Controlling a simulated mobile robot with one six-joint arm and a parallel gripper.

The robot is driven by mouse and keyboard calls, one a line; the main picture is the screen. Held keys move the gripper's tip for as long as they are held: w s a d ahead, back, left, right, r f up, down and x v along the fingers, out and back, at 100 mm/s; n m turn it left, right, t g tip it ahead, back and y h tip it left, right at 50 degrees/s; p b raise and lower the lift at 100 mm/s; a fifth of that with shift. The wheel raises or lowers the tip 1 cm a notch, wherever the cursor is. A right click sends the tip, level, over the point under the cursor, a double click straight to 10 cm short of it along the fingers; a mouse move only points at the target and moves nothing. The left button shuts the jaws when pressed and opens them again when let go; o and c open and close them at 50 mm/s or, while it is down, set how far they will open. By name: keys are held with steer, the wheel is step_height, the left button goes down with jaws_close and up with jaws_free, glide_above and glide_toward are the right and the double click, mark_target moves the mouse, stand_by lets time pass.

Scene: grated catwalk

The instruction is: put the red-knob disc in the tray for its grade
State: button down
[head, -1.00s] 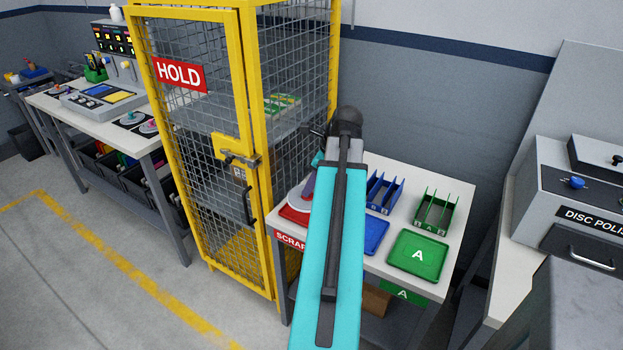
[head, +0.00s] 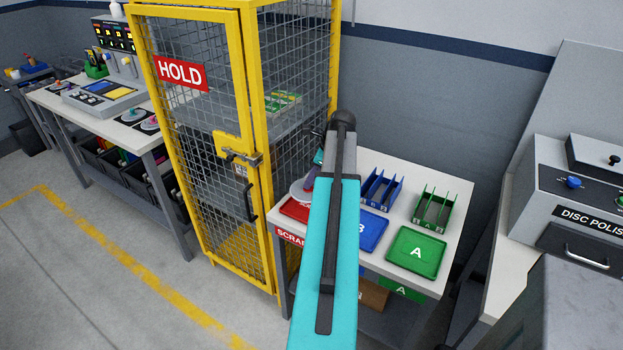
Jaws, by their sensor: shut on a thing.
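A pale grey disc (head: 299,192) shows just left of my arm, over the far part of the red tray (head: 294,210). My gripper (head: 310,179) is mostly behind my arm; it is shut on the disc from above. The knob under the fingers is hidden, so I cannot tell its colour. I cannot tell whether the disc touches the tray. The red tray sits above a SCRAP label on the table edge. The blue tray (head: 373,232), marked B, is partly behind my arm. The green tray (head: 419,254), marked A, is to its right. Both look empty.
A blue rack (head: 381,188) and a green rack (head: 434,210) stand behind the trays. The yellow mesh HOLD cage (head: 245,130) stands close on the left, its door shut. A disc polisher (head: 580,215) is at the right. Discs (head: 150,124) lie on the far-left bench.

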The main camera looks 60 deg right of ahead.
mark_target(311, 190)
steer(key=shift+f, duration=0.1)
steer(key=shift+f+b, duration=2.1)
steer(key=shift+f, duration=0.15)
steer(key=shift+p, duration=0.85)
stand_by(0.4)
steer(key=shift+f+b, duration=0.35)
steer(key=shift+f, duration=0.95)
stand_by(0.4)
steer(key=c, duration=1.5)
jaws_free()
steer(key=shift+o, duration=0.3)
steer(key=o, duration=0.3)
